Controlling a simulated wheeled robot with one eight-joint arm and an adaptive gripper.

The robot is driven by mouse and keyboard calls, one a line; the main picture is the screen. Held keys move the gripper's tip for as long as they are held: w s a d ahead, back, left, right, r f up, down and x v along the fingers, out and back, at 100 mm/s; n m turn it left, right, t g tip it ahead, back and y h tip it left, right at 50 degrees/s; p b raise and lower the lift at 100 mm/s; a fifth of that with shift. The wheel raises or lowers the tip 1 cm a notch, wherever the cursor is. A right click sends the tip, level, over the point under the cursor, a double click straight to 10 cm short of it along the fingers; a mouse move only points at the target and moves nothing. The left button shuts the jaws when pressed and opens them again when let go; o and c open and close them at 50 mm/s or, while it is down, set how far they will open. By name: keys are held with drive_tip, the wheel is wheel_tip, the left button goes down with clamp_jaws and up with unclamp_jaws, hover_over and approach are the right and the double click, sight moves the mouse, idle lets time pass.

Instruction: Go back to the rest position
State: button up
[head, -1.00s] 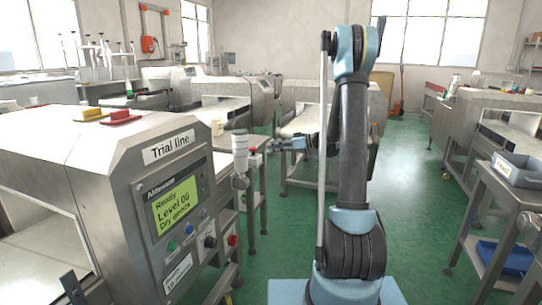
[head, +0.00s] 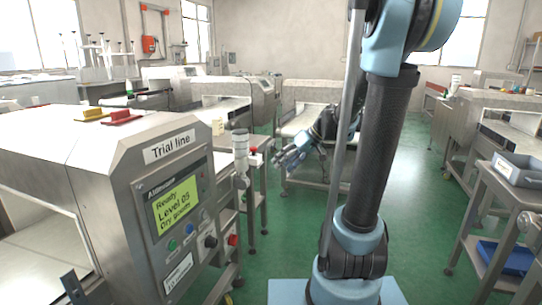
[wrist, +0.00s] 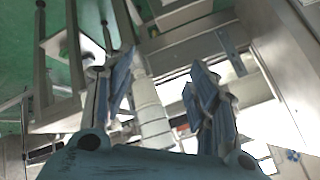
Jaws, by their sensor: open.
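My gripper (head: 290,156) is open and empty in the head view, in mid-air to the right of the Trial line machine (head: 165,205) and of a white capped cylinder (head: 241,150) at that machine's right end. The gripper is clear of the cylinder. In the wrist view my two blue fingers (wrist: 158,100) are spread apart. A pale ribbed cylinder (wrist: 150,112) shows in the gap between them, farther away, with nothing gripped. My arm stands up and folds over at the elbow, on the right of the head view's middle.
A steel trolley (head: 505,190) with a grey tray (head: 520,168) and a blue bin (head: 503,257) stands at the right. Green floor (head: 425,200) is open between.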

drive_tip(key=s+d+f+m+h, duration=0.3)
drive_tip(key=s+d+f+h, duration=0.1)
drive_tip(key=s, duration=0.7)
drive_tip(key=s+d+f+m+h, duration=0.4)
drive_tip(key=s+d+f, duration=0.2)
drive_tip(key=s+d, duration=0.3)
drive_tip(key=s, duration=0.3)
drive_tip(key=shift+s+d+f, duration=0.15)
drive_tip(key=shift+s+d, duration=0.05)
drive_tip(key=shift+d, duration=0.1)
drive_tip(key=shift+w+f, duration=0.2)
drive_tip(key=shift+w, duration=0.25)
idle(0.4)
